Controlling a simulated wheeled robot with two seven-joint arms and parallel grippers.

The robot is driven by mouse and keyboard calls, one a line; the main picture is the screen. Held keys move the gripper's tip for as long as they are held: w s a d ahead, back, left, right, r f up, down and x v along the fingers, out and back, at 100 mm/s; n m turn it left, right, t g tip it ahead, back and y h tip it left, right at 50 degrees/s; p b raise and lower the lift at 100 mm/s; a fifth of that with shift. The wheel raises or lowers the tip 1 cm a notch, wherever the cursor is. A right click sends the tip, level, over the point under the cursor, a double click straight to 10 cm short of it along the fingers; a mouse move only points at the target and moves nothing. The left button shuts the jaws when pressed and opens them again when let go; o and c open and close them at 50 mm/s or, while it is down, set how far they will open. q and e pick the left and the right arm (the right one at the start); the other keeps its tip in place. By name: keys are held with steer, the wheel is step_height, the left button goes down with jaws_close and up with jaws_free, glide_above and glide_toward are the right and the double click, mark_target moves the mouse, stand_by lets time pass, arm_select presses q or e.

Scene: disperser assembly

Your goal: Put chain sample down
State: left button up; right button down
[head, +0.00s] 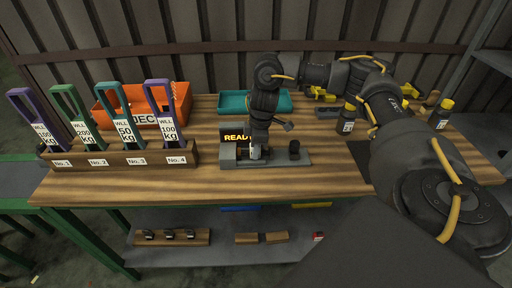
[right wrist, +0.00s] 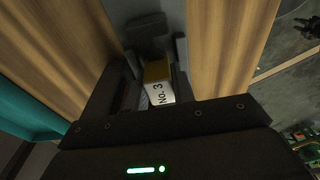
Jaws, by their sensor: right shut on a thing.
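My right gripper (head: 255,150) reaches down from above onto the grey tester fixture (head: 285,161) in the middle of the bench. In the right wrist view the gripper (right wrist: 152,82) is shut on a small sample with a white "No. 3" label (right wrist: 161,94) and a brass-coloured part. The label sits between the dark fingers, and the grey fixture lies just beyond it. The sample's chain is hidden, and I cannot tell whether it touches the fixture. My left gripper is not in view.
A wooden rack (head: 120,155) with several labelled slings stands at left, before an orange bin (head: 110,112). A teal tray (head: 233,104) lies behind the fixture. Dark bottles (head: 346,122) stand at right. A lower-shelf wooden holder (head: 172,237) carries several dark pieces.

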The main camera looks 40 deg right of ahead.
steer(key=c, duration=1.2)
jaws_free()
steer(key=shift+s+a+f, duration=0.1)
steer(key=shift+s+f, duration=0.1)
steer(key=shift+f, duration=0.1)
steer(key=shift+c, duration=0.2)
steer(key=shift+w+r, duration=0.1)
steer(key=shift+r, duration=0.3)
steer(key=shift+o, duration=0.4)
step_height(320, 180, up, 12)
steer(key=d+p, duration=0.1)
steer(key=p, duration=0.1)
steer(key=shift+s+d+r+p, duration=0.15)
steer(key=shift+s+r+p, duration=0.1)
steer(key=shift+s+p, duration=0.15)
